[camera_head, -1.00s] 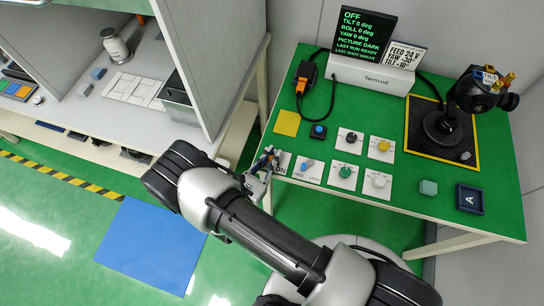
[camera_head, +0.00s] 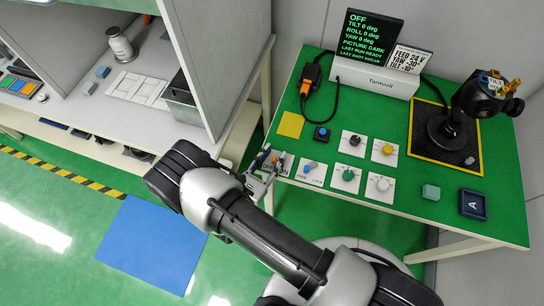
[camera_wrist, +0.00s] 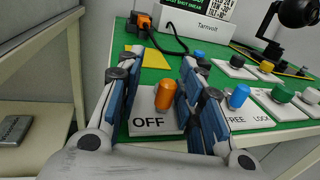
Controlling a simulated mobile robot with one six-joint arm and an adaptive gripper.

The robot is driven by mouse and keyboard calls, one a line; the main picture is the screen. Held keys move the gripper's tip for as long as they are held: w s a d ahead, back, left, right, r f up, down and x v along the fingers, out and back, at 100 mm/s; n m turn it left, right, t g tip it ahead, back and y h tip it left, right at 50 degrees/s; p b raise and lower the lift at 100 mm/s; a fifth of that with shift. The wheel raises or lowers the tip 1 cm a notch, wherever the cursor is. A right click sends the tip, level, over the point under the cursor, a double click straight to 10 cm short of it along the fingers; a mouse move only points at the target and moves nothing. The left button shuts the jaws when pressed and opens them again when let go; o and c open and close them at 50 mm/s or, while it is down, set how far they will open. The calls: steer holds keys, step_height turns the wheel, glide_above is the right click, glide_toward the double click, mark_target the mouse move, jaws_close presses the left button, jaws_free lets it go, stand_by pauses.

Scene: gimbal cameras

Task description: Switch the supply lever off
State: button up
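The supply lever is a short orange knob (camera_wrist: 165,95) on a white plate (camera_wrist: 150,125). The word OFF shows on the plate at its near left side in the wrist view. My gripper (camera_wrist: 161,70) is open, with one blue-padded finger on each side of the lever. The fingers look apart from the knob. In the head view my gripper (camera_head: 267,160) is at the table's left front corner and covers part of the plate. The right finger hides the plate's right part in the wrist view. The display (camera_head: 368,38) reads OFF at the top.
A blue-knobbed FREE/LOCK lever (camera_head: 310,166) stands close on the right. Several knob plates, a blue button (camera_head: 321,133) and a yellow square (camera_head: 290,125) are on the green table (camera_head: 410,185). A grey cabinet wall (camera_head: 215,65) rises on the left.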

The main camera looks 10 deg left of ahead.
steer(key=shift+s, duration=0.1)
steer(key=v, duration=1.1)
steer(key=shift+s+a, duration=0.2)
steer(key=shift+s, duration=0.15)
